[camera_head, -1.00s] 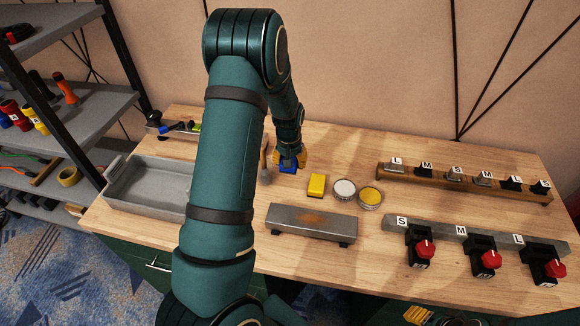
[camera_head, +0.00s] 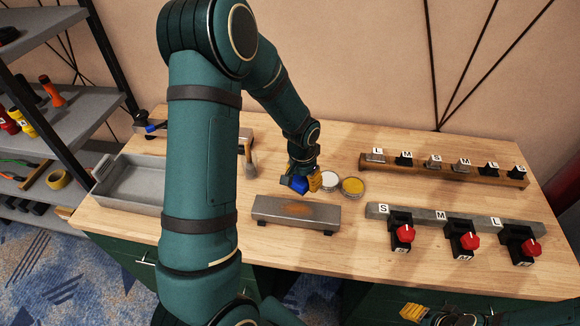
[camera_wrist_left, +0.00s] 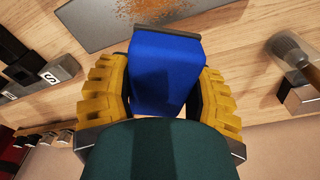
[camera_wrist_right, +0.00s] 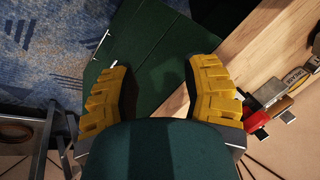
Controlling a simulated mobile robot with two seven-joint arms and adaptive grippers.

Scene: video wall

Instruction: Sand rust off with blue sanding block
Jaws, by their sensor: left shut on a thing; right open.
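The blue sanding block (camera_head: 295,184) is held by my left gripper (camera_head: 303,180), above the table just behind the metal plate. In the left wrist view the blue block (camera_wrist_left: 165,70) sits between the yellow fingers of my left gripper (camera_wrist_left: 163,95). The grey metal plate (camera_head: 265,210) stands on short dark feet and has an orange-brown rust patch (camera_head: 299,211) on its top. The rust also shows at the top of the left wrist view (camera_wrist_left: 145,10). My right gripper (camera_head: 428,314) is low at the front edge, open and empty; the right wrist view shows its fingers apart (camera_wrist_right: 160,95).
Two round tins, one whitish (camera_head: 329,180) and one yellow (camera_head: 353,187), stand behind the plate. A brush (camera_head: 251,165) is to its left. A grey tray (camera_head: 128,190) is at the left. A rail with red-knobbed clamps (camera_head: 440,219) and a wooden rack (camera_head: 450,172) are at the right.

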